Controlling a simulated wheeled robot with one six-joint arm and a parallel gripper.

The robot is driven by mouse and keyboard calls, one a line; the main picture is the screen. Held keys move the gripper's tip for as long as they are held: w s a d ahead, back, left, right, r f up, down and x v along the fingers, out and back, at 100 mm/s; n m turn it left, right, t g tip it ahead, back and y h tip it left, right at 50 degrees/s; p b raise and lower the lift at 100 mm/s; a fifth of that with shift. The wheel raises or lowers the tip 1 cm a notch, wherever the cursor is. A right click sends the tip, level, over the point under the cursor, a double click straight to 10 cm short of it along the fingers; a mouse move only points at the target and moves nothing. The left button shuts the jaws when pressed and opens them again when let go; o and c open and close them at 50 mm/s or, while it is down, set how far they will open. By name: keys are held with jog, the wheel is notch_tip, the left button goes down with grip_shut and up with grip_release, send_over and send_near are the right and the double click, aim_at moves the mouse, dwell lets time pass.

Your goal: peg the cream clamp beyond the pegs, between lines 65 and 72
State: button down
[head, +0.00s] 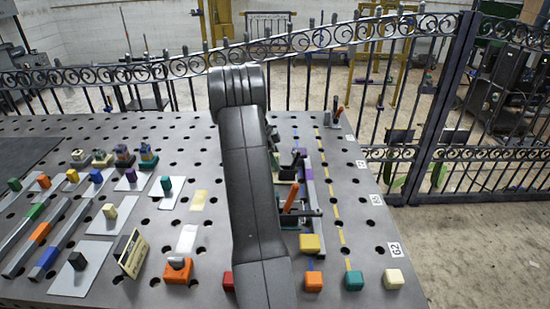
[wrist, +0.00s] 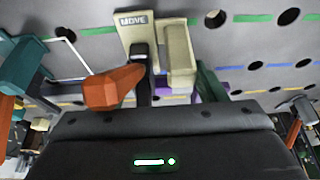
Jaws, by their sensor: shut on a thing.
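The cream clamp (wrist: 180,60) is close up in the wrist view, with a cream plate marked MOVE (wrist: 135,22) and a dark part beside an orange handle (wrist: 112,90). My gripper (wrist: 143,78) is shut on the clamp; its fingers are hard to separate from the clamp's dark parts. The clamp's contact with the table cannot be told. In the head view my arm hides the gripper and the cream clamp. Coloured lines cross the table in the wrist view: green (wrist: 252,18), blue (wrist: 283,66) and yellow (wrist: 250,91). Line numbers are not readable.
Clamps with an orange handle (head: 290,197) and a black handle (head: 298,155) stand right of my arm. A teal clamp (wrist: 22,58) is at left in the wrist view. Coloured blocks, including a yellow one (head: 310,243), lie near the front. A railing (head: 300,40) runs behind the table.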

jog(key=shift+f, duration=0.1)
jog(key=shift+c, duration=2.2)
grip_release()
jog(key=shift+o, duration=1.1)
jog(key=b+v, duration=0.1)
jog(key=v, duration=1.3)
jog(key=shift+f, duration=0.15)
